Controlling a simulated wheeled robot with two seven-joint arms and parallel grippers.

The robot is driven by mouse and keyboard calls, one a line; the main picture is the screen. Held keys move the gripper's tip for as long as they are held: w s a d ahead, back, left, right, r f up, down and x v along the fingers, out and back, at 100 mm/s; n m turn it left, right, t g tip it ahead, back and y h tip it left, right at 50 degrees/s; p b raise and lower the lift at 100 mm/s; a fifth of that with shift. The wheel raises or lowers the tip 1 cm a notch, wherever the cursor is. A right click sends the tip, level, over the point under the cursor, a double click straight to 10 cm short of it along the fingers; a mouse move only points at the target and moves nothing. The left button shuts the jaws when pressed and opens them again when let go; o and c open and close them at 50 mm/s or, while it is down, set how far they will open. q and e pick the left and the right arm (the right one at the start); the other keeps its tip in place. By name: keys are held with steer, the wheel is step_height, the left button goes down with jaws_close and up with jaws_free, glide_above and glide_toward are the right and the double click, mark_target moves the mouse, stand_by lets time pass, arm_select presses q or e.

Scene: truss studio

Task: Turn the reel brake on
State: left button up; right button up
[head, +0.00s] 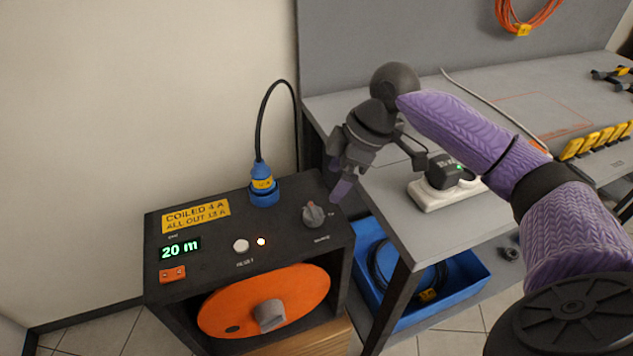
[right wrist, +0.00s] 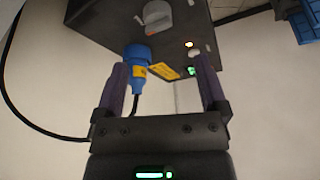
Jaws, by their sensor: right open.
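The cable reel box (head: 220,234) is dark, with a green display reading "20 m" and an orange drum (head: 300,296) in its front. A grey rotary knob (head: 314,214) sits at the right of its top panel; small labels beside it are too blurred to read fully. The knob also shows at the top of the right wrist view (right wrist: 158,15). My right gripper (head: 341,188) is open and empty, above and just to the right of the knob, apart from it. In the right wrist view its two fingers (right wrist: 163,85) stand wide apart. My left gripper is not in view.
A white button (head: 241,246), a lit amber lamp (head: 261,241) and an orange switch (head: 172,274) are on the panel. The grey bench (head: 440,225) at right holds a white socket strip (head: 432,198); a blue crate (head: 465,272) is below.

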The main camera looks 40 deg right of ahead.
mark_target(316, 209)
steer(key=b+x, duration=0.4)
steer(key=x, duration=0.6)
steer(key=shift+w, duration=0.1)
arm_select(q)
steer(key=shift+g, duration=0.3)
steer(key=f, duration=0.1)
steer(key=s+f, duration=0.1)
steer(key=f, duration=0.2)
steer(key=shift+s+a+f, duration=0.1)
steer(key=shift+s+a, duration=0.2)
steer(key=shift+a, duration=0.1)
arm_select(e)
steer(key=shift+r, duration=0.1)
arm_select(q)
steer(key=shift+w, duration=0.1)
